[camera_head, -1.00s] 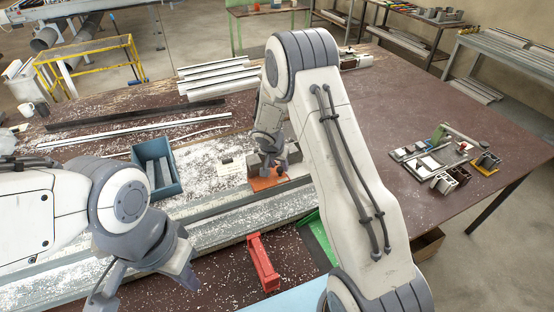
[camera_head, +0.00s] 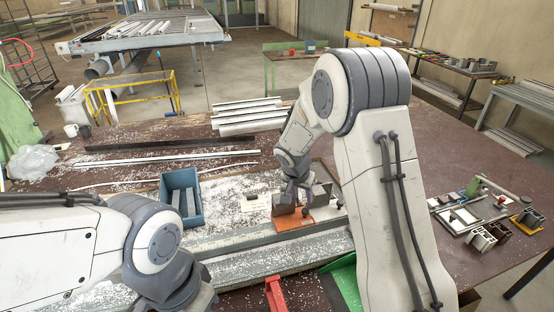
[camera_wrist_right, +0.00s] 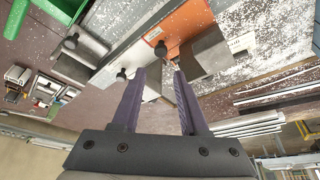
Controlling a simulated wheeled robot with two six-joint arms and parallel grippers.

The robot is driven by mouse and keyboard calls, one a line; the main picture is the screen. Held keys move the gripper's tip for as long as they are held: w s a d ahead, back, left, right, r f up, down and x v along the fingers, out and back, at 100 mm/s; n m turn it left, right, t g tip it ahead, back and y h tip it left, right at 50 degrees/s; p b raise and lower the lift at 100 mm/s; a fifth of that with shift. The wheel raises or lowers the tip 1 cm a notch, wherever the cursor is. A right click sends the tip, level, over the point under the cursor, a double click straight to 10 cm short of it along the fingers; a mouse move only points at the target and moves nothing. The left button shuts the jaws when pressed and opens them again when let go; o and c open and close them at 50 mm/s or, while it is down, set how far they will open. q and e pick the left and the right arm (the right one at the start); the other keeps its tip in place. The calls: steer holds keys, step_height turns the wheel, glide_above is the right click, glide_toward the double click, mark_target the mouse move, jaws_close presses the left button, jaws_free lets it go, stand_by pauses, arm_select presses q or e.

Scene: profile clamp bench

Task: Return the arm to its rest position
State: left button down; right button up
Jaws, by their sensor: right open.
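My right gripper (camera_head: 297,192) hangs over the orange plate (camera_head: 291,223) of the clamp fixture on the bench. In the right wrist view its two fingers (camera_wrist_right: 158,75) stand apart with nothing held between them. The orange plate (camera_wrist_right: 172,28) and a grey metal block (camera_wrist_right: 207,52) lie beyond the fingertips, with dark knobs close by.
A blue bin (camera_head: 181,199) stands left of the fixture. Metal profiles (camera_head: 247,116) lie behind it. A red part (camera_head: 275,296) and a green part (camera_head: 346,282) are near the front. A tray of small parts (camera_head: 463,216) is at the right.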

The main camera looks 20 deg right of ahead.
steer(key=s+a+r+n+y+b, duration=0.1)
steer(key=s+a+r+n+b, duration=0.15)
steer(key=s+a, duration=0.4)
steer(key=s+a+r+n+y+b, duration=0.1)
steer(key=s+a+r+n, duration=0.1)
steer(key=s+a+n, duration=0.35)
steer(key=s+a+n+g+y+b, duration=0.1)
steer(key=s+a+n, duration=0.2)
steer(key=s, duration=0.8)
steer(key=s+a+n+g+y+b, duration=0.1)
steer(key=s+n, duration=0.4)
steer(key=s, duration=0.5)
steer(key=shift+s+a+f+g+b, duration=0.4)
steer(key=shift+a+g, duration=0.2)
steer(key=shift+a, duration=0.5)
steer(key=shift+r, duration=0.1)
